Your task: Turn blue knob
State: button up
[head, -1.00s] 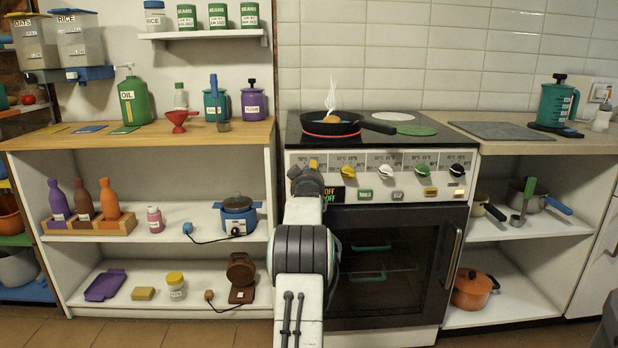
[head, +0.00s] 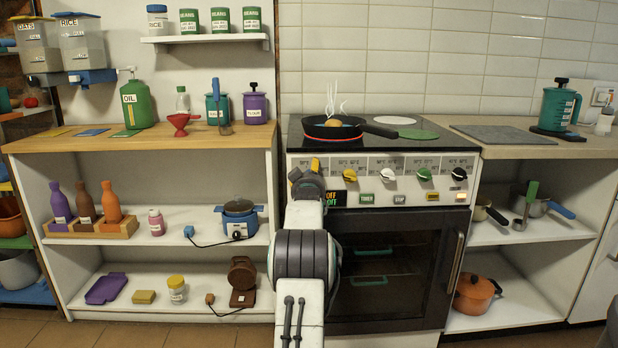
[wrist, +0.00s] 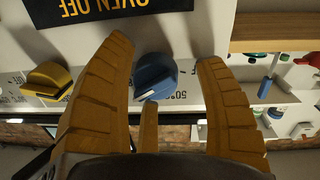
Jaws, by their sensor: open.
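The blue knob (wrist: 155,75) shows in the wrist view on the pale stove panel, between the tips of my open gripper (wrist: 166,55). Its raised grip is tilted slightly. One orange finger is to its left and one to its right, with gaps on both sides; a third, shorter finger is just below it in the picture. In the head view my gripper (head: 314,166) is at the left end of the stove's control panel (head: 405,165), and my arm hides the blue knob.
A yellow knob (wrist: 47,80) is left of my fingers in the wrist view. White, green and black knobs line the panel further right in the head view. A steaming frying pan (head: 335,130) stands on a red-lit burner. The oven door (head: 395,265) is shut.

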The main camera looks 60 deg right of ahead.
jog(key=v, duration=1.2)
dwell(0.4)
jog(key=shift+s, duration=0.1)
